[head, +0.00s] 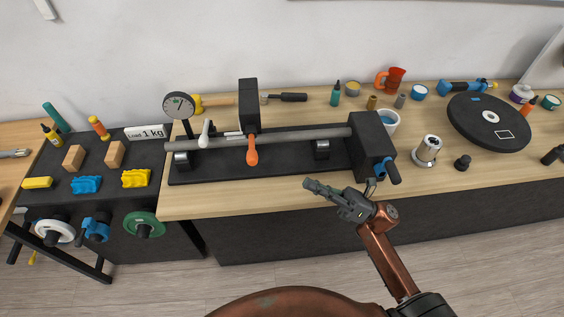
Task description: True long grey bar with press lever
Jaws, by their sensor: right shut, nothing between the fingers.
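A long grey bar (290,135) lies across two rests on a black press base (235,171) on the wooden bench. A black press column (248,105) stands behind the bar at its middle. A lever with an orange handle (252,151) hangs in front of the bar. A lever with a white handle (205,133) stands left of it. A round dial gauge (178,105) is above the bar's left end. My left gripper is not in view.
A black block (371,138) with a blue handle (388,172) stands at the bar's right end. A silver cylinder (427,149) and a black turntable (490,124) are further right. A dark side table (92,170) at left holds blocks, a 1 kg label and handwheels.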

